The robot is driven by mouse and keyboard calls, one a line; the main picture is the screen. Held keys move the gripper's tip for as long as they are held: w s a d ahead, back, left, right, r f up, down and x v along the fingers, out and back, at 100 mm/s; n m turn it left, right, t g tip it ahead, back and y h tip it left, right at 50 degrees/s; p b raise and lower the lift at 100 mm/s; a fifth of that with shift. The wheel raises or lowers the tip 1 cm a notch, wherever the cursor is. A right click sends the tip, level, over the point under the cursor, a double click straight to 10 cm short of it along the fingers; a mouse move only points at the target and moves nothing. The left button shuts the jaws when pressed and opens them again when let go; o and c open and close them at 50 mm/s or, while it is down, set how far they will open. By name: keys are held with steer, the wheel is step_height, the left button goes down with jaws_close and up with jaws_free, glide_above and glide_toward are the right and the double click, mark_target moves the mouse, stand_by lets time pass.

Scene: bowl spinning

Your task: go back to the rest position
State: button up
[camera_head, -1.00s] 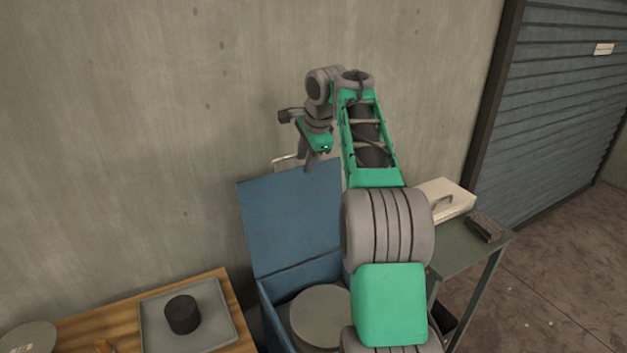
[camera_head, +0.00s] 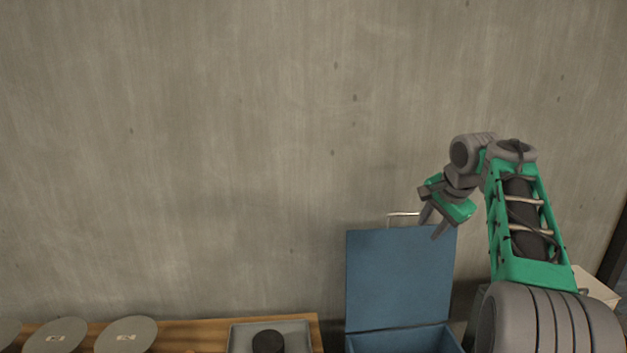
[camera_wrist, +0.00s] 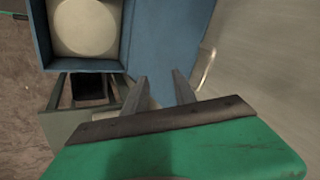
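My gripper (camera_head: 433,227) hangs in the air just in front of the upper edge of the raised blue lid, to the right of the lid's middle. Its two fingers are apart with nothing between them. They also show in the wrist view (camera_wrist: 163,90), spread and empty. The blue box (camera_head: 400,338) stands open with its lid (camera_head: 398,280) upright against the wall. In the wrist view a round pale disc (camera_wrist: 85,25) lies inside the box. A thin metal handle (camera_head: 402,215) sits at the lid's top edge.
A wooden bench (camera_head: 190,336) at the lower left holds several grey discs (camera_head: 126,336) and a grey tray (camera_head: 298,335) with a black cylinder (camera_head: 268,342). A pale case (camera_head: 596,287) is partly hidden at right. The wall above the bench is clear.

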steer(key=s+f+n+g, duration=0.1)
steer(key=s+f+n, duration=0.3)
steer(key=f, duration=0.5)
steer(key=s+f+n+g, duration=0.2)
steer(key=s+f+n, duration=0.15)
steer(key=f, duration=0.45)
steer(key=s+a+f+n, duration=0.1)
steer(key=s+a+f, duration=0.1)
steer(key=s+a, duration=0.35)
steer(key=s+a+f+n+g, duration=0.1)
steer(key=s+a+f, duration=0.15)
steer(key=s, duration=0.65)
steer(key=s+a+f+n, duration=0.1)
steer(key=s+a, duration=0.3)
steer(key=s, duration=0.3)
steer(key=a+r+n+t, duration=0.2)
steer(key=a+r, duration=0.3)
steer(key=a, duration=0.1)
steer(key=shift+w+a+r, duration=0.15)
steer(key=shift+a+r, duration=0.1)
steer(key=shift+o, duration=0.4)
